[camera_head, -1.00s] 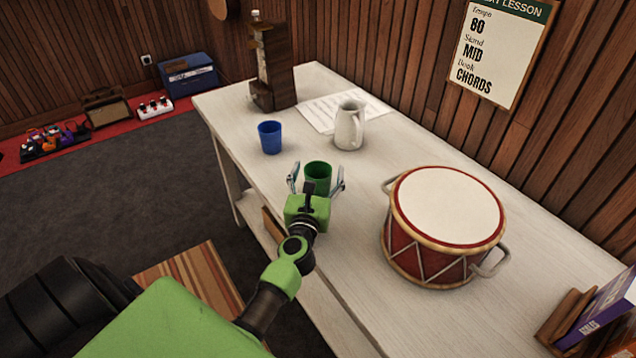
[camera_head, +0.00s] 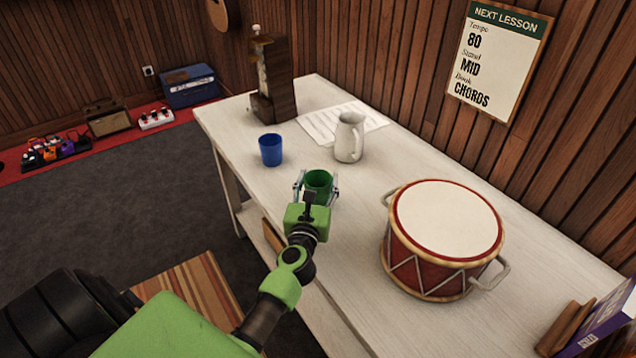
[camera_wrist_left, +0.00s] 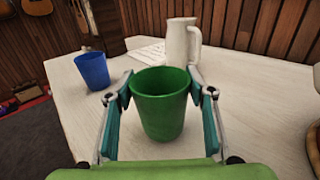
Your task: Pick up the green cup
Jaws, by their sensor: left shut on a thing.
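The green cup (camera_head: 319,182) stands upright on the white table, near its left edge. It also shows large in the left wrist view (camera_wrist_left: 161,105). My left gripper (camera_head: 317,187) is shut on the cup, with one finger against each side near the rim. In the left wrist view the fingers (camera_wrist_left: 161,92) flank the cup closely. The lower front of the cup is hidden behind my gripper in the head view. My right gripper is in neither view.
A blue cup (camera_head: 271,149) stands behind and left of the green cup. A white pitcher (camera_head: 349,138) stands behind it to the right. A red drum (camera_head: 438,265) is at the right. A wooden metronome-like object (camera_head: 272,85) and paper sheets (camera_head: 325,127) are farther back.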

